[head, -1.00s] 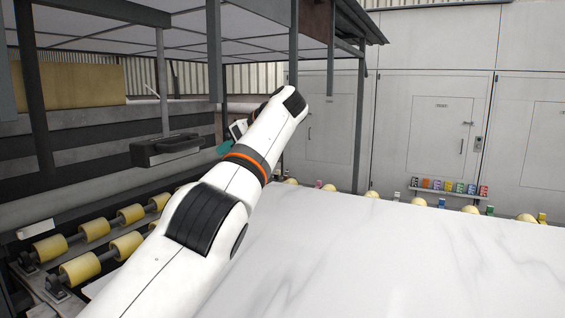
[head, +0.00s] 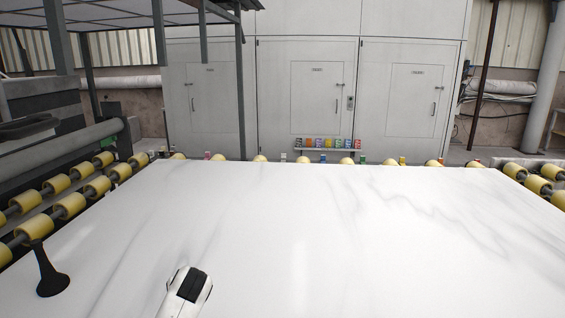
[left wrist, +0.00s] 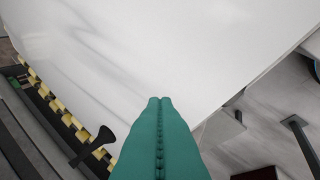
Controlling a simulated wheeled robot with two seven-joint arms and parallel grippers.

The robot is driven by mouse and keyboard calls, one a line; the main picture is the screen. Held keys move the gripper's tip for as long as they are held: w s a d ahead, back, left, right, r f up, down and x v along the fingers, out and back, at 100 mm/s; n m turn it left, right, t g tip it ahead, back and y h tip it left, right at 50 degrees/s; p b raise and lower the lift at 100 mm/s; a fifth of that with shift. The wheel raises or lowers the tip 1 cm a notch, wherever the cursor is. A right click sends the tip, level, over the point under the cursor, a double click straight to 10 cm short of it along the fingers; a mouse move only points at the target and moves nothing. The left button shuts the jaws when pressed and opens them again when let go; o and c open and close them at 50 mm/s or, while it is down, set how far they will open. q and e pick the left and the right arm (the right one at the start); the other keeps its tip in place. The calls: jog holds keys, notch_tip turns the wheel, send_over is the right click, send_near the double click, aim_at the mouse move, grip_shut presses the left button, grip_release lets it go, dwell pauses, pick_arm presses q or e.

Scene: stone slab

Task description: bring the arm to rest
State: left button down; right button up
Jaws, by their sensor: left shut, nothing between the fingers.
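My left gripper (left wrist: 159,104) shows in the left wrist view as two long green fingers pressed together, with nothing between them. It is over the white, grey-veined stone slab (left wrist: 130,55), near an edge of it in that view; I cannot tell its height. In the head view, a white and black link of my arm stands at the bottom, in front of the slab (head: 330,230), and the gripper itself is out of view. My right gripper is in neither view.
A black flared tool (head: 50,278) is at the slab's left side and also shows in the left wrist view (left wrist: 92,146). Yellow rollers (head: 70,205) line the slab. Small coloured containers (head: 328,143) stand on a shelf by the grey cabinets (head: 305,90). Most of the slab is clear.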

pick_arm(q)
jog(key=s+d+f+n+h, duration=0.25)
jog(key=s+f, duration=0.25)
jog(key=s, duration=0.4)
jog(key=s+d+f+n+h, duration=0.1)
jog(key=s+f+n, duration=0.25)
jog(key=s, duration=0.55)
jog(key=s+d+r+n+h, duration=0.1)
jog(key=s+n, duration=0.2)
jog(key=s, duration=0.6)
jog(key=s+d+r+n+h, duration=0.1)
jog(key=s+d+n, duration=0.1)
jog(key=s, duration=0.8)
notch_tip(320, 180, down, 27)
jog(key=s+g, duration=0.1)
jog(key=g, duration=0.1)
jog(key=s+a+f+g, duration=0.1)
jog(key=s+a+f, duration=0.2)
jog(key=s+f, duration=1.2)
jog(key=shift+s+a+m, duration=0.2)
jog(key=shift+s+m, duration=0.1)
jog(key=shift+s, duration=0.2)
jog(key=shift+s, duration=0.15)
